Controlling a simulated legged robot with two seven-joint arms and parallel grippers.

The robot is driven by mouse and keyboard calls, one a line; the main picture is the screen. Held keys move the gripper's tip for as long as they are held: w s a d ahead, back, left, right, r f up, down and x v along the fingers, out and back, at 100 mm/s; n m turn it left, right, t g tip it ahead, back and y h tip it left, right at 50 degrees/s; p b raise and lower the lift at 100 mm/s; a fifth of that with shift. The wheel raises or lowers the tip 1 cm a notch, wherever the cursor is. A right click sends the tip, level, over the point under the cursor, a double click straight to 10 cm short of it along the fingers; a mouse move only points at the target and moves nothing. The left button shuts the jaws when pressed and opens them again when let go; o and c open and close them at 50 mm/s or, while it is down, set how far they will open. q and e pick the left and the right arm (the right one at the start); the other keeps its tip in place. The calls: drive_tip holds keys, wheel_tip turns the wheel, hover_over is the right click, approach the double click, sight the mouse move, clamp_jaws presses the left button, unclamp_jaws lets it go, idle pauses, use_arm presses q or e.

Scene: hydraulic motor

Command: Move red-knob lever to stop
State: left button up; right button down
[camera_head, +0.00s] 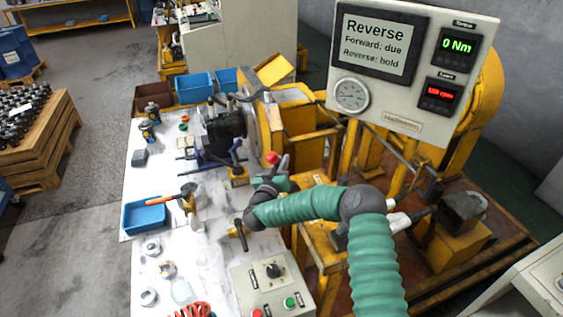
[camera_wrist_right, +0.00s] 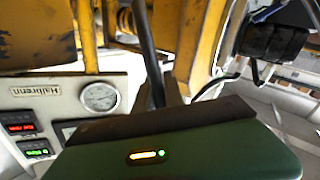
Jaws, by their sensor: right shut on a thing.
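The red knob (camera_head: 272,157) of the lever shows at the end of my right gripper (camera_head: 281,167), beside the yellow stand in the middle of the head view. My right gripper is shut on the lever at or just below the knob; its fingers and wrist hide most of the lever's shaft. The display panel (camera_head: 410,70) reads "Reverse", "Forward: due", "Reverse: hold" and 0 Nm. My left gripper is not in view.
The dark hydraulic motor (camera_head: 222,130) stands on the white bench behind my gripper. A hammer (camera_head: 184,199) lies near the blue tray (camera_head: 145,216). A control box (camera_head: 272,287) with a black rotary knob sits in front. Yellow machine frames stand to the right.

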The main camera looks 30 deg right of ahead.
drive_tip(key=d+m+y+p, duration=0.1)
drive_tip(key=p, duration=0.1)
drive_tip(key=d+m+g+y+p, duration=0.1)
drive_tip(key=d+p, duration=0.1)
drive_tip(key=p, duration=0.1)
drive_tip(key=s+d+m+p, duration=0.1)
drive_tip(key=d+p, duration=0.1)
drive_tip(key=shift+s+r+m+y+p, duration=0.1)
drive_tip(key=shift+r+m+y+p, duration=0.2)
drive_tip(key=shift+y+p, duration=0.1)
drive_tip(key=c, duration=1.4)
unclamp_jaws()
drive_tip(key=shift+a, duration=0.1)
drive_tip(key=shift+c, duration=0.2)
drive_tip(key=b+v, duration=0.1)
drive_tip(key=v, duration=1.5)
drive_tip(key=shift+a, duration=0.4)
